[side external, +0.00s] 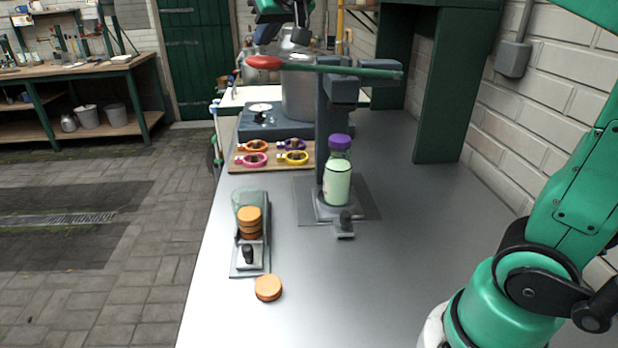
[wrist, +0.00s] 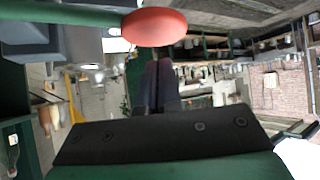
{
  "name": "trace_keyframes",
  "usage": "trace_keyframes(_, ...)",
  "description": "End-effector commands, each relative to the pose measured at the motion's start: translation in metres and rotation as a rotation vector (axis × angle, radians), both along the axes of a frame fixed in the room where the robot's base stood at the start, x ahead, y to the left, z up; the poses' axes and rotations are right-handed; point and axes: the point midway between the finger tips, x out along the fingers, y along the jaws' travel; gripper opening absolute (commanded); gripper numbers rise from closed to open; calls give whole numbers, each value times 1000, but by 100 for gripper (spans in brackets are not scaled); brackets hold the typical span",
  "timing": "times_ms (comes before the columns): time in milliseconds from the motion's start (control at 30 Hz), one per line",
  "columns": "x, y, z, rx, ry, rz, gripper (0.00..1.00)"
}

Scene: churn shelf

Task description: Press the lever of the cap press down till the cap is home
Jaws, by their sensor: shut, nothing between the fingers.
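The cap press has a dark grey column (side external: 322,135) and a long green lever (side external: 350,70) with a red knob (side external: 263,62) at its left end. The lever lies nearly level. A bottle (side external: 337,185) of pale green liquid with a purple cap (side external: 339,142) stands upright on the press base, under the press head (side external: 343,92). Whether the cap is fully seated cannot be told. My gripper (wrist: 158,64) is shut and empty, its fingertips close to the red knob (wrist: 155,28) in the wrist view; contact is unclear. The side view cuts off my arm at the top edge.
A rack (side external: 249,257) with several orange caps stands front left, with a loose orange cap (side external: 268,288) before it. A wooden board (side external: 240,163) with coloured rings and a large metal pot (side external: 298,95) stand behind. The bench's right side (side external: 440,215) is clear.

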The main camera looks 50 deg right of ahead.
Motion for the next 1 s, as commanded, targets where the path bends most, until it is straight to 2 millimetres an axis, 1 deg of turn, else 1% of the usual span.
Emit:
trace_keyframes(467, 0, 0, -19, 0, 0, 0, 0)
trace_keyframes(633, 0, 0, -21, 0, 0, 0, 0)
trace_keyframes(900, 0, 0, -34, 0, 0, 0, 0)
trace_keyframes(1000, 0, 0, -36, 0, 0, 0, 0)
